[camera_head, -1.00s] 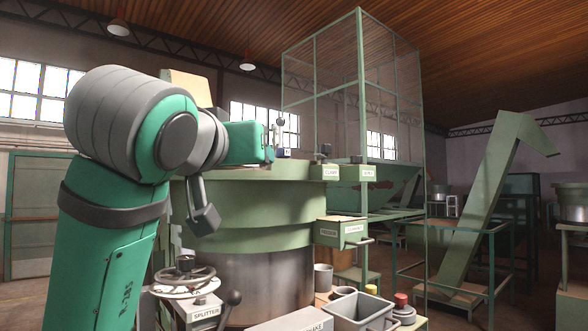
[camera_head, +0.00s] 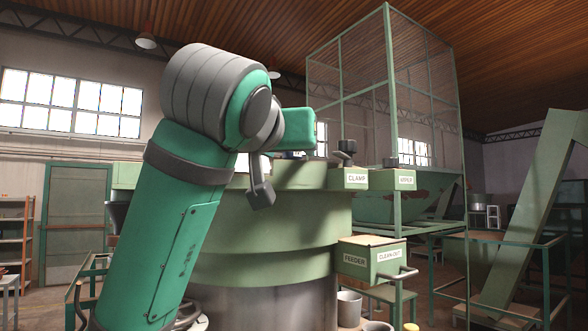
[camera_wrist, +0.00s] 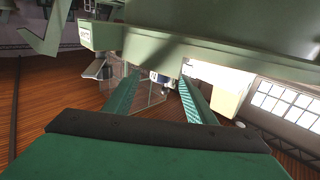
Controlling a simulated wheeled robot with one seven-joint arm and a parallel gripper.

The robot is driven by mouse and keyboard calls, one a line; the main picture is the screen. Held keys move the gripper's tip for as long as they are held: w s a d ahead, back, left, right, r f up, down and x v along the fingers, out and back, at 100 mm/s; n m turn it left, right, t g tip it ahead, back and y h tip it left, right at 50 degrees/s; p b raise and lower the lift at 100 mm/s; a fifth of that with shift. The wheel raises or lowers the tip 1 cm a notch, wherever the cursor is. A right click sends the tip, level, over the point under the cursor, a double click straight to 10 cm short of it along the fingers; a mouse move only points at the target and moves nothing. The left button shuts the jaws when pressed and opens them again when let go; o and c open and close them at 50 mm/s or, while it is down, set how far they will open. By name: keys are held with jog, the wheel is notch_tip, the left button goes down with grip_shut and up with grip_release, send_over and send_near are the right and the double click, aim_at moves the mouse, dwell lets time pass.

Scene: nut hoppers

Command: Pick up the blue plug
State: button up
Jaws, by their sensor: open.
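I cannot clearly make out the blue plug in the head view. In the wrist view a small blue-and-white piece (camera_wrist: 160,77) shows between my finger tips, close to the green machine's edge; it may be the plug, but it is too small to be sure. My gripper (camera_wrist: 159,76) has its two green fingers spread apart, with nothing held between them. In the head view my arm's wrist hides the gripper at the top of the round green machine (camera_head: 270,230).
Boxes labelled CLAMP (camera_head: 349,179) and FEEDER (camera_head: 369,256) stick out from the machine's right side. A mesh cage (camera_head: 390,80) rises behind it. A sloping green chute (camera_head: 535,210) stands at the right. A grey cup (camera_head: 348,308) stands low beside the machine.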

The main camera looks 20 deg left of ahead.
jog(key=shift+w+a+r, duration=0.1)
jog(key=shift+w+a, duration=0.1)
jog(key=shift+w, duration=0.25)
jog(key=w, duration=0.3)
jog(key=shift+w+a, duration=0.2)
jog(key=shift+w, duration=0.4)
jog(key=shift+s, duration=0.1)
grip_shut()
